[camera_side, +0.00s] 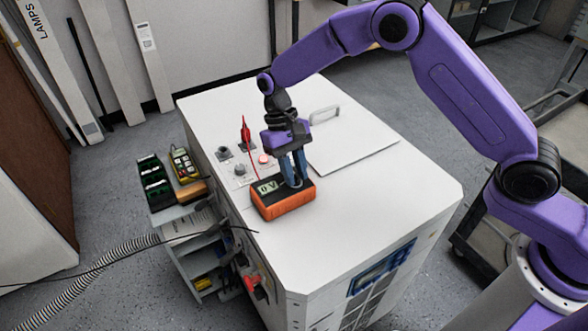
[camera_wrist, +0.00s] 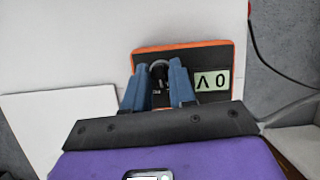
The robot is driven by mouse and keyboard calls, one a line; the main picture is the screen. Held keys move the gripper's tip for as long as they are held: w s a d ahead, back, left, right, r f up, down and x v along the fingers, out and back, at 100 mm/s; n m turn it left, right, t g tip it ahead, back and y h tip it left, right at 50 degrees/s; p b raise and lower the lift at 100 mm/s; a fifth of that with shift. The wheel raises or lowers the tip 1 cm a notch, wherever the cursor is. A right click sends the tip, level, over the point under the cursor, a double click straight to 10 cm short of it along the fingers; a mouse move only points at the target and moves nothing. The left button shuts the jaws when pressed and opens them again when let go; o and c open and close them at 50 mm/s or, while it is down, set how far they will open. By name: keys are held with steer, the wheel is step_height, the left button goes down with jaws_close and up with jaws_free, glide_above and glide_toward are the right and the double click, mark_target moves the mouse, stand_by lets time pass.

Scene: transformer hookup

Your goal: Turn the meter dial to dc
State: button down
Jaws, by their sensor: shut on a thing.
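The orange and black meter (camera_side: 285,204) lies face up on the white cabinet top. Its display (camera_side: 267,187) reads "0 V"; in the wrist view the display (camera_wrist: 212,83) is upside down. My gripper (camera_side: 294,182) points down onto the meter face, with its blue fingers on both sides of the dial. In the wrist view my gripper (camera_wrist: 160,85) is shut on the dial (camera_wrist: 158,68), a dark round knob partly hidden between the fingers. The dial markings are mostly covered or too small, so I cannot tell the setting.
A red probe (camera_side: 246,131) with a red lead stands behind the meter, near knobs and a red button (camera_side: 263,158). A raised panel with a handle (camera_side: 324,114) lies to the right. A side cart (camera_side: 190,222) holds a yellow handset and green-black bins. The front cabinet top is clear.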

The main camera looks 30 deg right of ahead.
steer(key=shift+d+m+y, duration=0.1)
steer(key=shift+m+y, duration=0.8)
steer(key=shift+m, duration=1.4)
steer(key=c, duration=1)
jaws_free()
steer(key=shift+o, duration=0.2)
steer(key=v, duration=1.7)
steer(key=shift+s+r, duration=0.2)
steer(key=shift+r, duration=0.1)
steer(key=shift+d, duration=0.15)
steer(key=shift+s, duration=0.1)
